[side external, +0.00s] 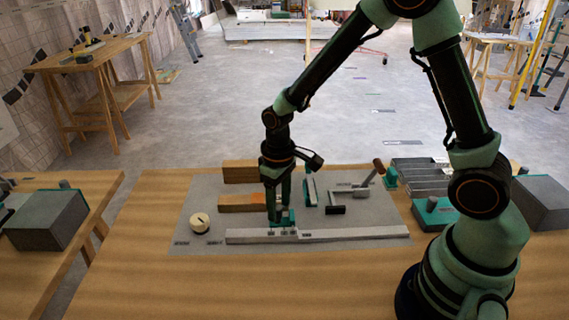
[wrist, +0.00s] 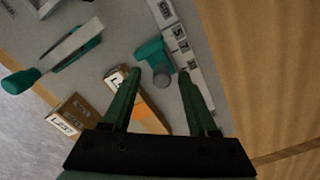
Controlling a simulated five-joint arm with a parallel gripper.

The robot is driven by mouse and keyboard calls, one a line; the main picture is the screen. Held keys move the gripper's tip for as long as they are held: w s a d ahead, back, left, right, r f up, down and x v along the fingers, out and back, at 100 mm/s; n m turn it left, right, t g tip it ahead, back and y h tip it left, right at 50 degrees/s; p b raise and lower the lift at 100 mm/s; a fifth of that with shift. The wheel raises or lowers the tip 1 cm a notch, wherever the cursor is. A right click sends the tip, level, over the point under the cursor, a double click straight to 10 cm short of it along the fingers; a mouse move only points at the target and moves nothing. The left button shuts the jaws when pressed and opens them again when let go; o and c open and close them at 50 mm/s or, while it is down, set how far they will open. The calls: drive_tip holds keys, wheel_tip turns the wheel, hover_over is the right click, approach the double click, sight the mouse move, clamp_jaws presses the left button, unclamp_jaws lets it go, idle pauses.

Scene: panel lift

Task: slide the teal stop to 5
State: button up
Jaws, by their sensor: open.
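The teal stop (wrist: 152,56) sits against the light grey scale rail in the wrist view, with a round grey knob (wrist: 161,75) on its near end. The rail (side external: 350,232) runs along the front of the grey panel in the side view and bears small dark markings; in the wrist view some read as characters but are partly hidden. My gripper (wrist: 160,73) is open, its two green fingers on either side of the knob in the picture. In the side view my gripper (side external: 279,212) points down over the stop near the rail's left part. I cannot tell whether the fingers touch it.
The grey panel (side external: 215,190) lies on a wooden table. A cream dial (side external: 200,222) is at its left, wooden blocks (side external: 238,203) behind my gripper, and a lever with a brown knob (side external: 378,166) to the right. A grey-and-teal box (side external: 434,212) stands at the right.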

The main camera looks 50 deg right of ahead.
sight(280, 207)
wheel_tip(280, 207, up, 11)
drive_tip(key=shift+f, duration=0.2)
idle(0.3)
drive_tip(key=s+d+r+m+t, duration=0.2)
drive_tip(key=s+d+r+t, duration=0.2)
drive_tip(key=s+r, duration=0.5)
drive_tip(key=shift+s+r+t, duration=0.25)
drive_tip(key=shift+r+t, duration=0.05)
drive_tip(key=shift+t, duration=0.5)
drive_tip(key=shift+o, duration=0.3)
